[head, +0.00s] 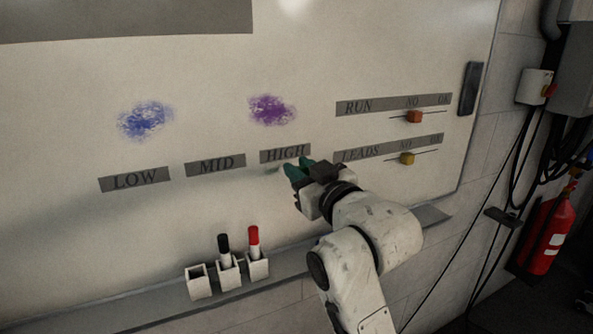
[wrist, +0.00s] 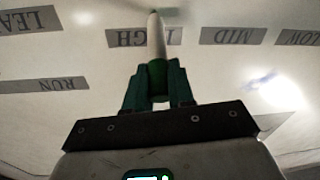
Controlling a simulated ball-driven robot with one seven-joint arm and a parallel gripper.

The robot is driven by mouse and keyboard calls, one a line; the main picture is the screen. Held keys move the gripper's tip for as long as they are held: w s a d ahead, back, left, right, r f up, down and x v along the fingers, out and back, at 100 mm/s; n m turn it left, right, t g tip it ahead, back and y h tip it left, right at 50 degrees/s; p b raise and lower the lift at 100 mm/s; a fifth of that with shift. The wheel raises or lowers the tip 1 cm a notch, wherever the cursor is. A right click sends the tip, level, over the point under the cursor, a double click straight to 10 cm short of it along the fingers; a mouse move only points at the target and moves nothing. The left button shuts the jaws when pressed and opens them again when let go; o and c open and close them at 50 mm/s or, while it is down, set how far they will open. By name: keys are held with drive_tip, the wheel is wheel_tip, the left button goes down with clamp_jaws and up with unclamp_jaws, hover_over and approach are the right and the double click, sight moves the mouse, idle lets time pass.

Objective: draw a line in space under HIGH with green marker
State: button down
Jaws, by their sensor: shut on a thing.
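The HIGH label (head: 285,154) is a grey strip on the whiteboard, and it shows upside down in the wrist view (wrist: 118,38). My gripper (head: 300,170) is just below and right of it, its green fingers shut on the green marker (wrist: 156,45). The marker has a white barrel and a green section between the fingers, and points toward the board. Whether the tip touches the board is unclear.
Blue (head: 145,119) and purple (head: 272,110) scribbles are above the labels. The MID label (head: 215,164) is left of HIGH. The LEADS slider (head: 407,158) is to the right. Below, the holder (head: 199,284) has an empty left slot beside black (head: 224,246) and red (head: 253,241) markers.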

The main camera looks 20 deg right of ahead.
drive_tip(key=shift+d, duration=0.2)
drive_tip(key=shift+d+f, duration=0.1)
drive_tip(key=shift+d, duration=0.65)
drive_tip(key=shift+d, duration=0.55)
drive_tip(key=shift+d+p, duration=0.3)
drive_tip(key=shift+d, duration=0.5)
drive_tip(key=shift+d, duration=0.6)
drive_tip(key=shift+d, duration=0.1)
